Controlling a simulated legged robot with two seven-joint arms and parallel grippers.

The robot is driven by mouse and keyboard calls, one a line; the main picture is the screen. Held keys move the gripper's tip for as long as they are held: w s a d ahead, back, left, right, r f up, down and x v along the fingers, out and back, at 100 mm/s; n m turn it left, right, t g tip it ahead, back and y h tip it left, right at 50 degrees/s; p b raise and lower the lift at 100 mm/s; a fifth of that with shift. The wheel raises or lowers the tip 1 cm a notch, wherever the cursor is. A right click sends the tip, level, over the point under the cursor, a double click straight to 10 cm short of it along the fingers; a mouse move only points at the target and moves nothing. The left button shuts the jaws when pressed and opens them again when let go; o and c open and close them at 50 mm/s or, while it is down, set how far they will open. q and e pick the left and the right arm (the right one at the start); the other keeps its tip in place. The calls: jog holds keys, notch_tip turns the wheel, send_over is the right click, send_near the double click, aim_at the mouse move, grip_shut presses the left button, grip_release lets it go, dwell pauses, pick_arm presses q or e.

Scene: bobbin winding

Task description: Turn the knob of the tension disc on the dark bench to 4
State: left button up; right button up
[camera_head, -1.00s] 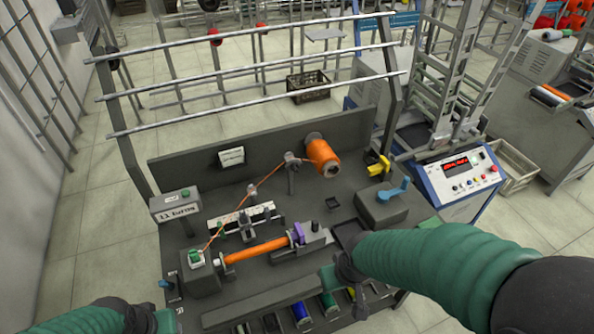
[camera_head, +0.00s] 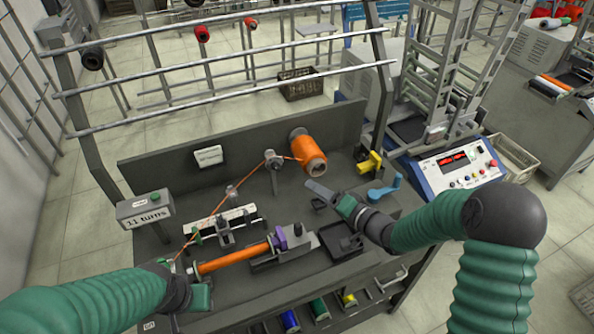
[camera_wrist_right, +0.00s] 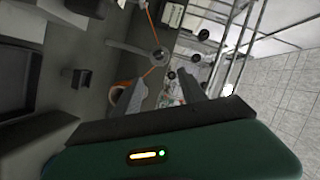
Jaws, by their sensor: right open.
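The dark bench (camera_head: 215,170) fills the middle of the head view. The tension disc (camera_head: 273,160) is a small round grey part on a post at the back, with orange thread passing it. It also shows in the right wrist view (camera_wrist_right: 159,54), beyond my fingertips. Its knob setting is too small to read. My right gripper (camera_head: 318,193) is open and empty above the bench, right of the disc and apart from it. The right wrist view (camera_wrist_right: 165,88) shows its two fingers spread. My left gripper (camera_head: 190,290) is at the front left; its fingers are not clear.
An orange thread cone (camera_head: 308,155) stands close to the disc and my right gripper. A yellow part (camera_head: 370,163) and blue lever (camera_head: 385,188) are at right. An orange bobbin (camera_head: 235,257) lies in front. Metal rails (camera_head: 240,54) rise behind the bench.

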jog(key=w+a, duration=0.2)
jog(key=a, duration=0.1)
send_near(277, 170)
jog(key=r+x, duration=0.1)
jog(key=x, duration=0.2)
jog(key=w, duration=0.1)
jog(key=w+f, duration=0.1)
jog(key=w+a, duration=0.1)
jog(key=shift+w+f, duration=0.25)
jog(key=shift+f, duration=0.1)
jog(key=shift+w+a, duration=0.15)
jog(key=shift+w, duration=0.1)
jog(key=shift+w+a+f, duration=0.15)
jog(key=shift+w+a, duration=0.05)
jog(key=shift+a, duration=1)
jog(key=shift+c, duration=1.9)
jog(key=shift+d, duration=0.65)
grip_shut()
pick_arm(q)
jog(key=shift+w+a+f, duration=0.1)
jog(key=shift+w+a, duration=0.1)
jog(key=shift+a, duration=0.55)
